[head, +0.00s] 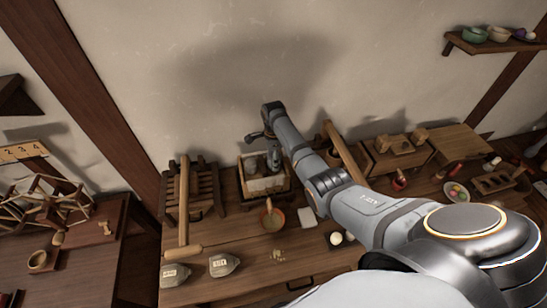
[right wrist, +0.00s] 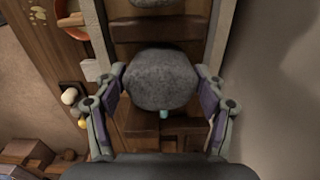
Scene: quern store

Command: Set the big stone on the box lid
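The big stone (right wrist: 160,78) is a rounded, rough grey lump in the right wrist view. It sits between the two fingers of my right gripper (right wrist: 160,72), whose tips meet its left and right sides. In the head view my right arm reaches across the table to an open wooden box (head: 246,198), and my gripper (head: 264,150) is over it. There the stone is hard to tell apart from the fingers. A closed wooden box (head: 376,168) with small wooden pieces on its top stands to the right; I cannot tell whether this is the lid meant. My left gripper is not in view.
A slatted wooden rack (head: 205,188) stands left of the open box. In front are a bowl (head: 279,219), a white card (head: 306,217), a wooden mallet (head: 182,252) and two grey labelled bags (head: 224,264). The table's front middle has some free room.

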